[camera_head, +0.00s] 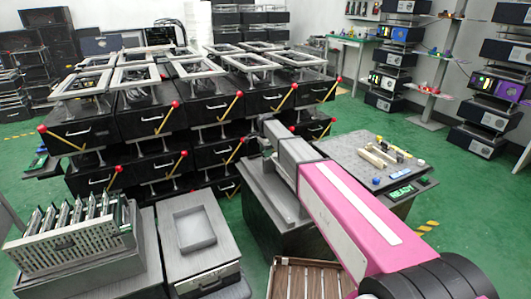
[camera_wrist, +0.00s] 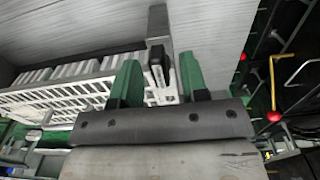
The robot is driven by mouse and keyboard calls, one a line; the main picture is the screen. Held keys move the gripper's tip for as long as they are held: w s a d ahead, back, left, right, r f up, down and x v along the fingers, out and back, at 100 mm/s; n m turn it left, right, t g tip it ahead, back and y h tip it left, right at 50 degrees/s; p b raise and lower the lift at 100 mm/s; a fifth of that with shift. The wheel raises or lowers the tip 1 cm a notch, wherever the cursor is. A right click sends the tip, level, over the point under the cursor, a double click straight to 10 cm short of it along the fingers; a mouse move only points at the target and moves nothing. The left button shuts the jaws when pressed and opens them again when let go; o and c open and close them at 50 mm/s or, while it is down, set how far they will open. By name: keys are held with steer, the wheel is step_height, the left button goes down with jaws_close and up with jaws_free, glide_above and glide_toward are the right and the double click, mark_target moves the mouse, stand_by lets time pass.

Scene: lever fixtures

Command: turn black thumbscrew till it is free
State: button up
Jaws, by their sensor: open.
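My gripper (camera_wrist: 158,64) is open in the wrist view, its two green fingers apart. A small black piece (camera_wrist: 157,58) on a dark grey bar shows between them; I cannot tell whether it is the black thumbscrew or whether a finger touches it. A pale perforated card rack (camera_wrist: 60,97) lies beyond the left finger. In the head view my gripper (camera_head: 267,128) is at the far end of my pink arm, small and partly hidden. The card rack (camera_head: 70,247) with several upright cards stands at the front left there. No thumbscrew can be made out clearly in the head view.
Black cabinets (camera_head: 140,115) with red-knobbed yellow levers stand at the back. A grey case with a square recess (camera_head: 197,225) stands beside the rack. A grey table (camera_head: 350,148) holds loose parts and a READY sign (camera_head: 401,191). A slatted wooden crate (camera_head: 305,280) is in front.

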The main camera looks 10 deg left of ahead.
jaws_close()
steer(key=shift+n, duration=0.4)
steer(key=n, duration=0.3)
steer(key=shift+n, duration=0.4)
steer(key=n, duration=0.4)
steer(key=shift+n, duration=0.3)
steer(key=n, duration=0.4)
steer(key=shift+n, duration=2.2)
